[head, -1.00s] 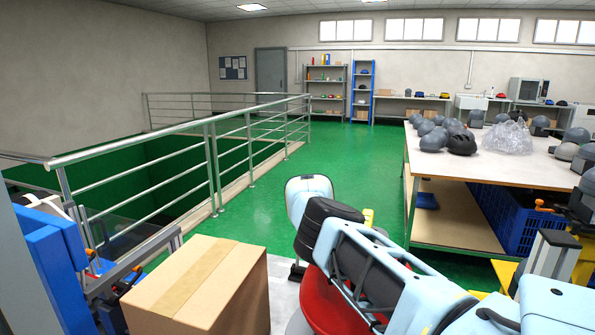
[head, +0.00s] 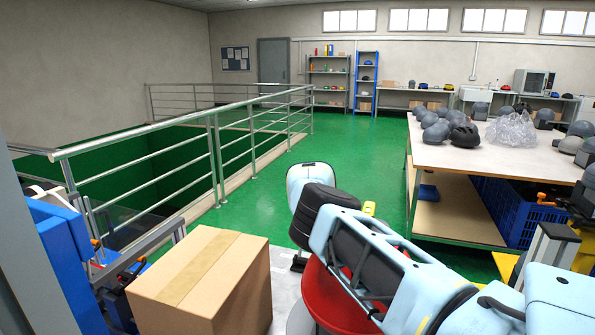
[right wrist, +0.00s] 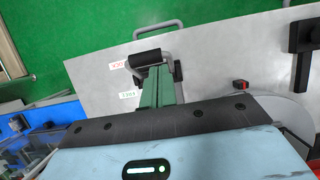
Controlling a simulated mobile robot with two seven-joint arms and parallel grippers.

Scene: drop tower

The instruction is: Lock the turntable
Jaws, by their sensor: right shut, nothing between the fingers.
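My right gripper (right wrist: 157,92) shows in the right wrist view as green fingers, shut and empty, over a grey metal plate (right wrist: 220,55). A black cylindrical handle (right wrist: 145,57) lies right at the fingertips; I cannot tell if they touch it. A label with red letters (right wrist: 118,65) and a label with grey letters (right wrist: 130,94) lie on the plate left of the handle. A rounded grey edge (right wrist: 285,108), perhaps the turntable, shows at the right. In the head view a red round part (head: 335,302) lies under my right arm, which hides much of it. My left gripper is not in view.
A cardboard box (head: 205,280) stands left of my right arm. A metal railing (head: 215,165) guards a floor opening. A workbench (head: 430,150) with grey helmets stands at the right. In the wrist view, a black fixture (right wrist: 305,50) and a small red-topped part (right wrist: 241,85) sit on the plate.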

